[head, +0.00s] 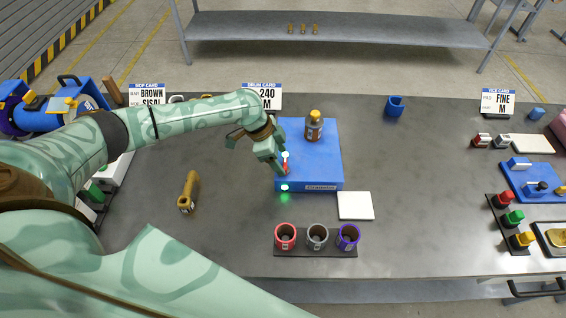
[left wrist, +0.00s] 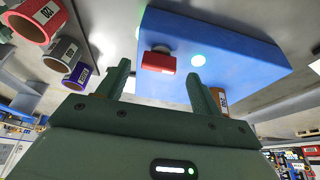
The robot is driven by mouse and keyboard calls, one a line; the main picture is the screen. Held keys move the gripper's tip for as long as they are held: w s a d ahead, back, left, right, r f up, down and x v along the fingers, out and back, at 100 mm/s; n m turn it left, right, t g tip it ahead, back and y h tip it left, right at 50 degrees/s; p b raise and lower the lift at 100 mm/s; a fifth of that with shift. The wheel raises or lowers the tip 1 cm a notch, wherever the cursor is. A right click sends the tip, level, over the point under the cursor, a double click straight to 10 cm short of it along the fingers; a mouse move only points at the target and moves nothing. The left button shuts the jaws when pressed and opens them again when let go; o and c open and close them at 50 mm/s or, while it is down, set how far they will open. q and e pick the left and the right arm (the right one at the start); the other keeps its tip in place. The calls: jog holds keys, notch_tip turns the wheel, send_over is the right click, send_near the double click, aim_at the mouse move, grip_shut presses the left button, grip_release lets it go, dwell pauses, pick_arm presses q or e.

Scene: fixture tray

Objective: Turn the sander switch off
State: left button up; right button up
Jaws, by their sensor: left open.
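A blue box (head: 325,165) with a front label stands on the grey bench, near its middle. A red switch (head: 285,166) sits at the box's left side, between a pale light (head: 285,154) and a lit green light (head: 285,187). My left gripper (head: 279,166) is open right at the switch, partly covering it. I cannot tell whether the fingers touch the switch. My right gripper is not in view.
A rack with red, grey and purple cups (head: 317,236) is in front, near a white pad (head: 355,205). A brass tube (head: 189,190) lies to the left.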

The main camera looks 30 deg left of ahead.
aim_at(285, 167)
pick_arm(q)
jog(key=shift+x, duration=1.35)
jog(key=c, duration=1)
